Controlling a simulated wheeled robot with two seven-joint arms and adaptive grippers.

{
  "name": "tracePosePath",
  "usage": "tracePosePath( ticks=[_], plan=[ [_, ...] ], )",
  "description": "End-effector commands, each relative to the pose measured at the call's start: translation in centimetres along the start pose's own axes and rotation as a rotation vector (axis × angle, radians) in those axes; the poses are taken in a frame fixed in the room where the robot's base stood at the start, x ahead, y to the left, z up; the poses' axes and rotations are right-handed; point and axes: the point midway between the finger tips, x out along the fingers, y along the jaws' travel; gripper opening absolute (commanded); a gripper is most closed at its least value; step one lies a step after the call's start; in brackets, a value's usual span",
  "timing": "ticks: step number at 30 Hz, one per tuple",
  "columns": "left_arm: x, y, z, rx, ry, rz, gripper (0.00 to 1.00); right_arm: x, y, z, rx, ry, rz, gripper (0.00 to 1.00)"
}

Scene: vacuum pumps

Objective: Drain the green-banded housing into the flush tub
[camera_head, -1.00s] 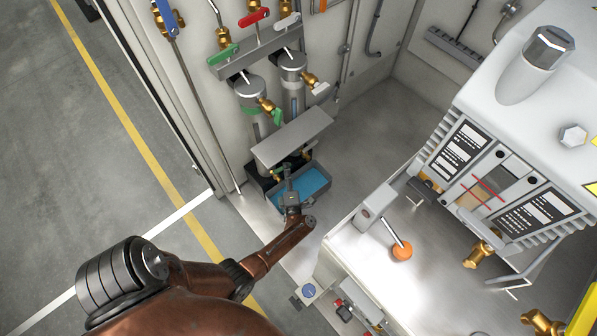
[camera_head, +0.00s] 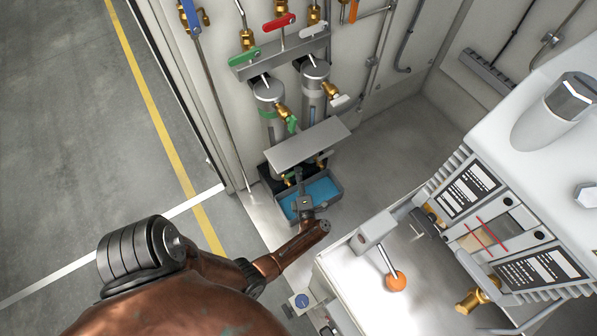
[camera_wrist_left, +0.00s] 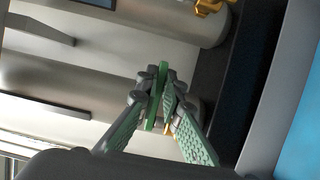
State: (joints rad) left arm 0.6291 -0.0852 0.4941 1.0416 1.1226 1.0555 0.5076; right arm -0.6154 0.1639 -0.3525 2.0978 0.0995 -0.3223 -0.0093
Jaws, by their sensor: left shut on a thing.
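The green-banded housing (camera_head: 273,128) is the left of two upright grey cylinders on the cabinet wall. My left gripper (camera_head: 296,174) is low at its foot, below the grey plate and beside the flush tub. In the left wrist view, its green-padded fingers (camera_wrist_left: 160,92) are shut on a thin green lever (camera_wrist_left: 163,72). The flush tub (camera_head: 337,195) has a blue inside and stands on the floor under the plate; its edge also shows in the wrist view (camera_wrist_left: 268,110). The drain outlet is mostly hidden. My right gripper is in neither view.
A second housing (camera_head: 315,95) stands to the right. The flat grey plate (camera_head: 308,144) overhangs the gripper closely. Green (camera_head: 244,55), red (camera_head: 279,22) and white (camera_head: 313,30) levers sit above.

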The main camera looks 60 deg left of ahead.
Motion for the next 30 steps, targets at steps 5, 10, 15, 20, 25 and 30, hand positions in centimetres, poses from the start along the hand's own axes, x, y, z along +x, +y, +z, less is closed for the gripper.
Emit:
tracePosePath(
  ticks=[5,10,15,20,25,30],
  plan=[
    [0.3,-0.2,-1.1,0.012,0.021,0.009,0.11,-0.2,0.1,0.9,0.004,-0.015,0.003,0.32],
    [-0.1,-0.1,-0.2,0.010,0.007,0.008,0.23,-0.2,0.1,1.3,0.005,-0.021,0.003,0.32],
    [-0.2,-0.1,0.1,0.008,0.003,0.007,0.25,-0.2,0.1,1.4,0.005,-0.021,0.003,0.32],
    [-0.5,-0.1,0.1,0.007,0.002,0.006,0.25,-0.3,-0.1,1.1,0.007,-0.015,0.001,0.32],
    [-2.6,-0.2,0.1,0.008,0.002,0.004,0.25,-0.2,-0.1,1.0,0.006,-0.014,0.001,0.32],
    [-5.5,-0.2,0.1,0.008,0.002,0.004,0.25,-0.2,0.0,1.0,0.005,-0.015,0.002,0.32]
  ],
)
